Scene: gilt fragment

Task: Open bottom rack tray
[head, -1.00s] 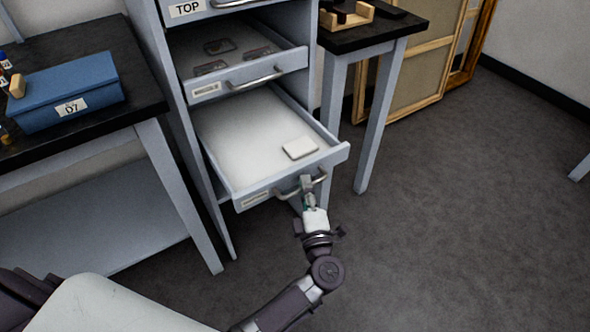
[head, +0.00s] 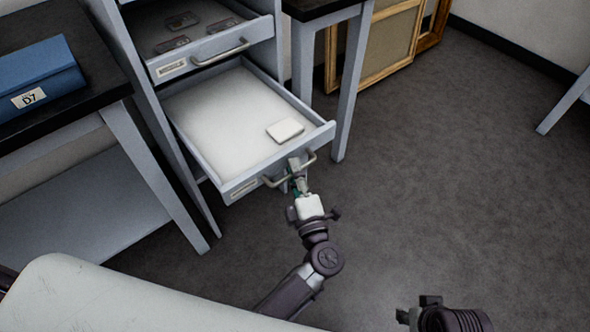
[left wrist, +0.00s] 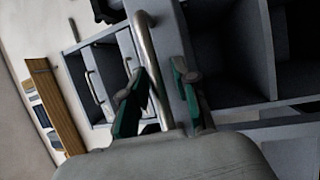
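The bottom rack tray (head: 205,115) is pulled well out of the cabinet, with a small white slab (head: 285,130) lying on its pale floor. Its curved metal handle (head: 308,160) is on the front panel. My left gripper (head: 298,178) is at this handle. In the left wrist view, the handle bar (left wrist: 150,55) runs between the two green-padded fingers of the left gripper (left wrist: 163,95), which stand apart with a gap beside the bar. My right gripper (head: 405,316) shows only partly at the lower edge; its fingers are unclear.
Above, the middle tray (head: 215,50) is partly out and holds several dark items. A bench with a blue box (head: 38,80) stands left, and a dark-topped table (head: 318,8) stands right. Framed panels (head: 385,45) lean on the back wall. The floor (head: 450,170) on the right is clear.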

